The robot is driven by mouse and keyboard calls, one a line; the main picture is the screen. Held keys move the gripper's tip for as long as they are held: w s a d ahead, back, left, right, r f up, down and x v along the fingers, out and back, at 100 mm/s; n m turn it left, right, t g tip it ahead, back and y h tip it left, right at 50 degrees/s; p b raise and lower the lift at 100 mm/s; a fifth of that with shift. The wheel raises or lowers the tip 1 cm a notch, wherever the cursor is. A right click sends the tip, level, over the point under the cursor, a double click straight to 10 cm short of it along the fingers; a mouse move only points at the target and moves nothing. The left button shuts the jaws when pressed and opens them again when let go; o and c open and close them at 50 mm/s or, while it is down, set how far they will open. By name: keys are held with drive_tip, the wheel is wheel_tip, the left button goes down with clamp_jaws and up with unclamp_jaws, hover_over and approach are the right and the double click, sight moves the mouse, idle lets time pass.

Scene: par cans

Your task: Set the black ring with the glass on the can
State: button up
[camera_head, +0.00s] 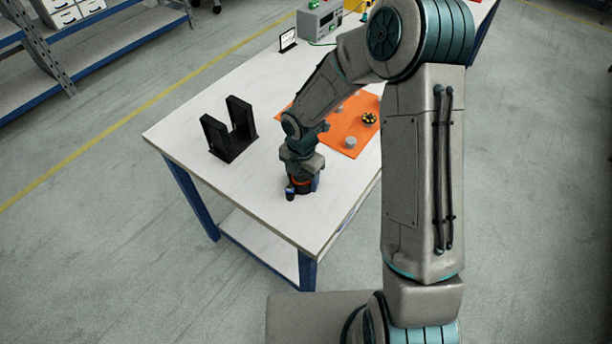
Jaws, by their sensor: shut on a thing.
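My gripper (298,190) points down near the front corner of the white table. It is shut on a small dark thing that it mostly hides. I cannot tell from this view whether that thing is the black ring with the glass. A bit of orange shows at the gripper. A small dark piece with some blue (290,194) shows at the gripper's lower left; I cannot tell whether it is a fingertip. I cannot make out the can for certain. A black stand (228,148) with two upright plates is on the table, left of my gripper.
An orange mat (340,140) lies behind my gripper, partly hidden by my arm. On it are a grey cylinder (351,142) and a round black-and-yellow thing (369,119). A grey instrument box (320,21) and a small display (288,40) stand farther back. The white tabletop (190,118) is bare left of the stand.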

drive_tip(key=shift+r, duration=0.1)
drive_tip(key=shift+r+p, duration=2.7)
drive_tip(key=shift+r, duration=0.25)
